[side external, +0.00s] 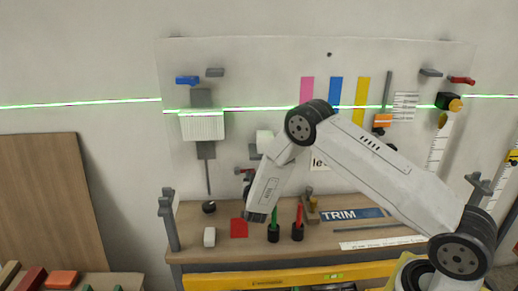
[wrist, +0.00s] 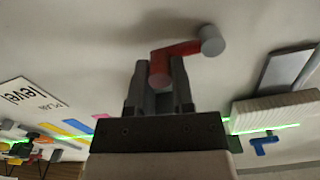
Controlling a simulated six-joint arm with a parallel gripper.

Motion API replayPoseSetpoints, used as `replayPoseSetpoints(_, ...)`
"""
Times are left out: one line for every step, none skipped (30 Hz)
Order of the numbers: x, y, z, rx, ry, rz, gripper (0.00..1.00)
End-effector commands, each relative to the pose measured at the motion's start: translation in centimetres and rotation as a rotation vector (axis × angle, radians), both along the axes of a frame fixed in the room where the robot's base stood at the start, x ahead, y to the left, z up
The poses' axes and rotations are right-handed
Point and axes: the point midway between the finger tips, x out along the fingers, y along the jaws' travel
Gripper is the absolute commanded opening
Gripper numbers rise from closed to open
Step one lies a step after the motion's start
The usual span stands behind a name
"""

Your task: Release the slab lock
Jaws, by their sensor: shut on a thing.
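In the wrist view my gripper (wrist: 160,74) has its two dark fingers closed around one end of a red lever (wrist: 182,49). The lever runs up to the right and ends in a round grey knob (wrist: 210,40). In the side view my gripper (side external: 248,184) is low on the wall panel, largely hidden by my arm, with a bit of the red lever (side external: 251,171) beside it. A white ribbed slab (side external: 203,126) hangs on the panel to the upper left, and shows at the right of the wrist view (wrist: 272,111). No label marks which part is the slab lock.
The bench (side external: 185,232) below holds a red square (side external: 239,228) and several small tools. A green laser line crosses the wall.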

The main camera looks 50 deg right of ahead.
Motion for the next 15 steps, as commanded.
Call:
replayPoseSetpoints(0.0, 0.0, 0.09, -0.001, -0.001, 0.0, 0.0)
replayPoseSetpoints(0.0, 0.0, 0.09, -0.001, -0.002, 0.0, 0.0)
replayPoseSetpoints(0.02, 0.0, 0.09, -0.001, -0.003, -0.001, 0.32)
replayPoseSetpoints(0.02, 0.0, 0.1, -0.001, -0.003, -0.001, 0.42)
replayPoseSetpoints(0.02, 0.0, 0.1, -0.001, -0.003, -0.001, 0.51)
replayPoseSetpoints(0.02, 0.0, 0.09, -0.001, -0.003, -0.001, 0.64)
replayPoseSetpoints(0.02, 0.0, 0.09, -0.001, -0.003, -0.001, 0.64)
replayPoseSetpoints(0.02, 0.0, 0.08, -0.001, -0.004, -0.001, 0.64)
replayPoseSetpoints(0.02, 0.0, 0.08, 0.0, -0.003, 0.0, 0.64)
replayPoseSetpoints(0.01, 0.0, 0.07, 0.0, -0.003, 0.0, 0.64)
replayPoseSetpoints(0.01, 0.0, 0.07, 0.0, -0.003, 0.0, 0.64)
replayPoseSetpoints(0.01, 0.0, 0.06, 0.0, -0.003, 0.0, 0.64)
replayPoseSetpoints(0.01, 0.0, 0.06, 0.0, -0.003, 0.0, 0.64)
replayPoseSetpoints(0.01, 0.0, 0.06, 0.0, -0.003, 0.0, 0.64)
replayPoseSetpoints(0.0, 0.01, 0.05, 0.0, -0.003, 0.0, 0.64)
